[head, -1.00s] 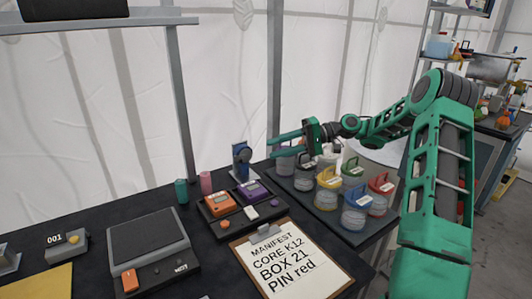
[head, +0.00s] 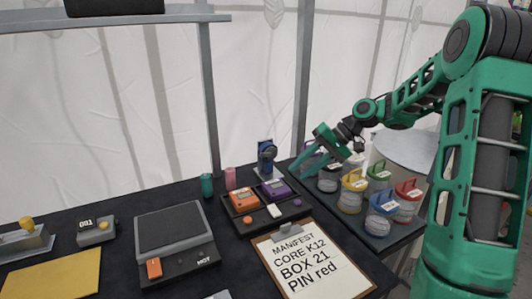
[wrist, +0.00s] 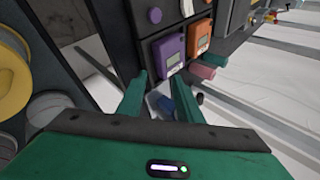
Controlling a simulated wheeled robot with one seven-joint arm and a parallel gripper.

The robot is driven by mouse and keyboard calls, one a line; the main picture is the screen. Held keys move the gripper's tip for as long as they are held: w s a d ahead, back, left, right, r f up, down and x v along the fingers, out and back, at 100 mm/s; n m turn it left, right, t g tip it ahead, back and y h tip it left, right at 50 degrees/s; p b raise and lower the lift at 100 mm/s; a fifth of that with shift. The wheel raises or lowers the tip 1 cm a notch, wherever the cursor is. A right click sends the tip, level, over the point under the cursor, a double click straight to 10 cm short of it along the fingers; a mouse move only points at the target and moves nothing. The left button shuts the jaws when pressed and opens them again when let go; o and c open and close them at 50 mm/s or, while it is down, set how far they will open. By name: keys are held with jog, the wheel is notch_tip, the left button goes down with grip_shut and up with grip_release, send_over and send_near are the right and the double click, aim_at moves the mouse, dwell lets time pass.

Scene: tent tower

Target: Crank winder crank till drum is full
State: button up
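A small upright blue device (head: 267,157) with a dark round part stands at the back of the black table; it looks like the winder, but its crank and drum are too small to tell. My gripper (head: 297,166) is just right of it in the head view, tilted down to the left, with no contact visible. In the wrist view my gripper (wrist: 160,95) has its two green fingers apart, with nothing held. How full the drum is cannot be seen.
An orange box (head: 243,200) and a purple box (head: 276,188) sit in front of the blue device. A teal cylinder (head: 207,185) and a pink one (head: 230,178) stand left of it. Several lidded jars (head: 352,192) crowd the right tray. A clipboard (head: 310,265) lies in front.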

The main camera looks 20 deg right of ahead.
jog(key=s+d+h, duration=0.1)
jog(key=s, duration=0.2)
jog(key=s+d+h, duration=0.1)
jog(key=s, duration=0.2)
jog(key=s+d+m+h, duration=0.1)
jog(key=s+h, duration=0.1)
jog(key=s, duration=0.1)
jog(key=shift+g, duration=0.3)
jog(key=s+d+r+m+h, duration=0.1)
jog(key=s+d+h, duration=0.15)
jog(key=s, duration=0.65)
jog(key=s+d+r+m+h, duration=0.1)
jog(key=s+d+r+h, duration=0.15)
jog(key=s, duration=0.65)
notch_tip(320, 180, up, 10)
jog(key=r+n+t+y, duration=0.1)
jog(key=n+t+y, duration=0.15)
jog(key=n, duration=0.45)
send_over(264, 155)
jog(key=s+d, duration=0.2)
jog(key=s, duration=0.3)
jog(key=shift+t+h, duration=0.25)
jog(key=shift+h, duration=0.1)
jog(key=x, duration=1.1)
jog(key=shift+a+f, duration=0.1)
jog(key=shift+a, duration=0.1)
jog(key=shift+c, duration=0.5)
grip_shut()
